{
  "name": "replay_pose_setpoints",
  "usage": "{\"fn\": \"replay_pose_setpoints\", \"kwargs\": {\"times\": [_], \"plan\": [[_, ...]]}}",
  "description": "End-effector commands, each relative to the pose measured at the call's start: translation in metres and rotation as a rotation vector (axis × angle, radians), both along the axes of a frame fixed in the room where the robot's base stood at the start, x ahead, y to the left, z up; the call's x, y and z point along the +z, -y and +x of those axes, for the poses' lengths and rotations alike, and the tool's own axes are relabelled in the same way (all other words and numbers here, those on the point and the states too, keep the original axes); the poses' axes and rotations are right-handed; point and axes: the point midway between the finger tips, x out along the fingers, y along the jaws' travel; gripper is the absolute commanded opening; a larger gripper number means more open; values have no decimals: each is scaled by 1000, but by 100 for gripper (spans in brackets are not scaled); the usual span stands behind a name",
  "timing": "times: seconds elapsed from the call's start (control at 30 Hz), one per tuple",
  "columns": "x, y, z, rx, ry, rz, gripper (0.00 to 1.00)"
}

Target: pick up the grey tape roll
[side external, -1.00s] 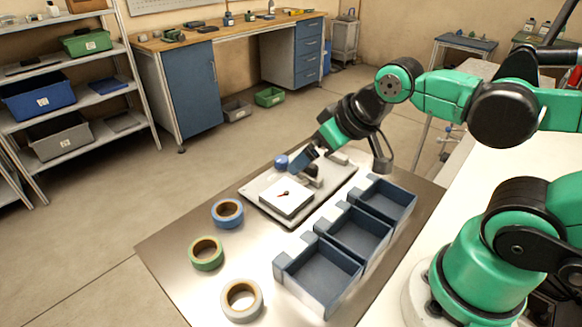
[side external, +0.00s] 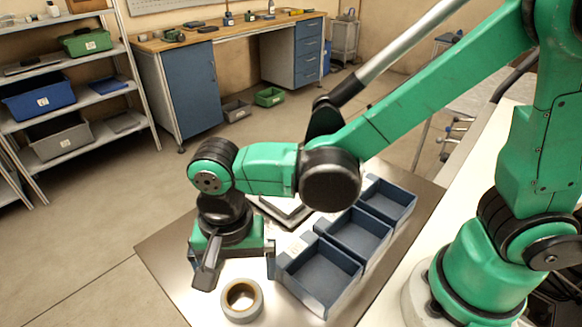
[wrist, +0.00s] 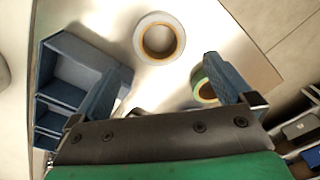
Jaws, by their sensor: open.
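The grey tape roll (side external: 242,316) lies flat on the metal table near its front edge, its brown inner ring facing up. In the wrist view the grey roll (wrist: 137,40) lies beyond the fingertips, centred between them. My gripper (side external: 237,270) is open and empty, pointing down, just behind the roll in the side view and apart from it. Its two fingers also show in the wrist view (wrist: 165,75). The height gap between fingers and roll is hard to tell.
Several joined blue bins (side external: 322,275) stand right of the roll, close to my right finger. A green tape roll (wrist: 197,82) is partly hidden by a finger in the wrist view. My arm hides the blue roll and most of the scale (side external: 275,215).

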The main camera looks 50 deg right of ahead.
Motion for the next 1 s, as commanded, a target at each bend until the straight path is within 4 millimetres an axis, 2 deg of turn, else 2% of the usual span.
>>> {"fn": "replay_pose_setpoints", "kwargs": {"times": [0.17,0.53,0.7,0.93,0.97,1.0], "plan": [[-11,-5,-2,-26,-15,-11,100],[-52,-5,-2,-25,-12,-9,100],[-59,-4,-2,-25,-12,-9,100],[-60,-4,-2,-25,-11,-9,100],[-60,-4,-2,-25,-11,-9,97],[-60,-4,-2,-25,-11,-9,86]]}}
